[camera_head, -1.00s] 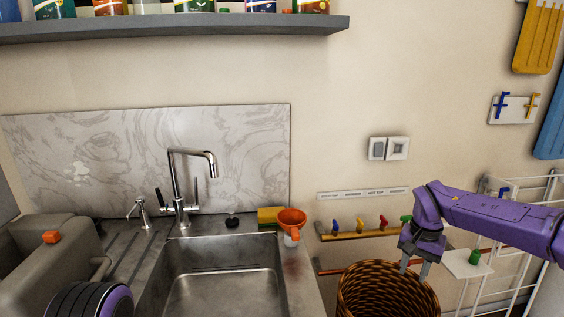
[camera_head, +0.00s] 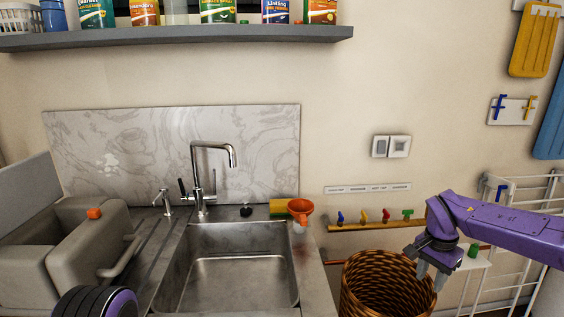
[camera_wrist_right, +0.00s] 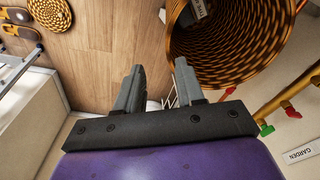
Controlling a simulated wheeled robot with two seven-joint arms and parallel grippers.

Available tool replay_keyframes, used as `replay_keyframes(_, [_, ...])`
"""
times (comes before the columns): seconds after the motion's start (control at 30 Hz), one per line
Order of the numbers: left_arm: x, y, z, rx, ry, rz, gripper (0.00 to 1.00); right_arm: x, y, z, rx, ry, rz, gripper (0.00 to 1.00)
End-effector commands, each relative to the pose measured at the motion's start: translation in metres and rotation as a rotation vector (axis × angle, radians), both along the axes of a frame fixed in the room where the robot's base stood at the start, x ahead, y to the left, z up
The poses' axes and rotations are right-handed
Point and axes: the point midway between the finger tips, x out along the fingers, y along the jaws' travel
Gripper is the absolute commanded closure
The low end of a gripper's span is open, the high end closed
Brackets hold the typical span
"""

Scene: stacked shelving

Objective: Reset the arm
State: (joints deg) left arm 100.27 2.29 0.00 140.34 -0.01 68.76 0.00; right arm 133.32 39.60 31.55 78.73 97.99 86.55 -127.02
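My right arm, purple, comes in from the right in the head view. Its gripper (camera_head: 434,277) hangs just above and at the right rim of a woven basket (camera_head: 372,290). In the right wrist view the two dark fingers (camera_wrist_right: 158,88) stand apart with nothing between them. The basket (camera_wrist_right: 228,78) opens beyond the fingers there, with a small labelled item inside. My left gripper is not seen; only a rounded purple and black part of my left arm shows at the bottom left of the head view.
A sink (camera_head: 240,265) with a tap (camera_head: 200,180) is left of the basket. A white rack (camera_head: 530,190) stands at the right.

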Motion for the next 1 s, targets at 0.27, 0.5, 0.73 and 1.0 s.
replay_keyframes(0.27, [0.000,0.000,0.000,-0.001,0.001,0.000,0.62,-0.003,-0.016,-0.026,-0.232,-0.114,-0.275,0.62])
replay_keyframes(0.5, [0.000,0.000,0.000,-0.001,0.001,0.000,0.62,-0.036,-0.007,-0.115,-0.544,-0.423,-0.343,0.62])
replay_keyframes(0.73, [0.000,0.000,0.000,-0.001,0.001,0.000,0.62,-0.173,0.055,-0.246,-0.389,-0.526,0.027,0.62])
replay_keyframes(1.0, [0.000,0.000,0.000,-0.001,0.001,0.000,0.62,-0.344,0.064,-0.294,-0.274,-0.204,0.421,0.62])
